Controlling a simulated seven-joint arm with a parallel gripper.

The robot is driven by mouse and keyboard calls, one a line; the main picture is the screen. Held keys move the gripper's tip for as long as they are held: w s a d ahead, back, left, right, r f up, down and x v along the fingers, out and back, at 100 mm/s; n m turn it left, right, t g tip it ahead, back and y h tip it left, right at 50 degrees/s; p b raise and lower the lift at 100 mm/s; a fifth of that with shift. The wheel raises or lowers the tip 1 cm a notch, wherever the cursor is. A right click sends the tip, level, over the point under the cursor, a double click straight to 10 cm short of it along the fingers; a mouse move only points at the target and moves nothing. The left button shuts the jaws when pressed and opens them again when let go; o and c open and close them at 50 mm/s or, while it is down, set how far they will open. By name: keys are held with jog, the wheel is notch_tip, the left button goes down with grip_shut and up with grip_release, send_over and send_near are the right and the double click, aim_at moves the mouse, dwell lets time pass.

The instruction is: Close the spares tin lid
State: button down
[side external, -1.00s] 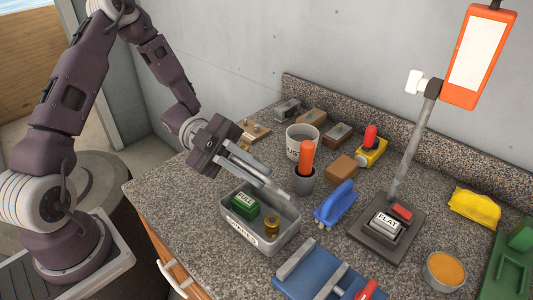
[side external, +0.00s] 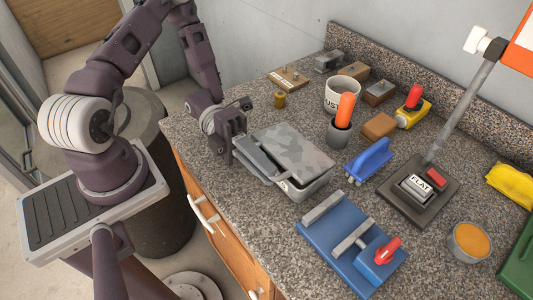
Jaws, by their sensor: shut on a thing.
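The spares tin (side external: 312,192) is a grey open-topped box on the speckled counter. Its grey mottled lid (side external: 295,146) now lies across most of its top, looking slightly tilted, and hides the contents. A dark gap shows along the tin's left side, so I cannot tell that the lid is seated. My gripper (side external: 246,150) is at the left end of the tin, low and close to it. Its fingers are shut on the lid's left edge, though the contact is partly hidden.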

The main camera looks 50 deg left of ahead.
jog(key=shift+f, duration=0.75)
jog(key=c, duration=1.5)
grip_release()
jog(key=a, duration=0.7)
jog(key=shift+s, duration=0.2)
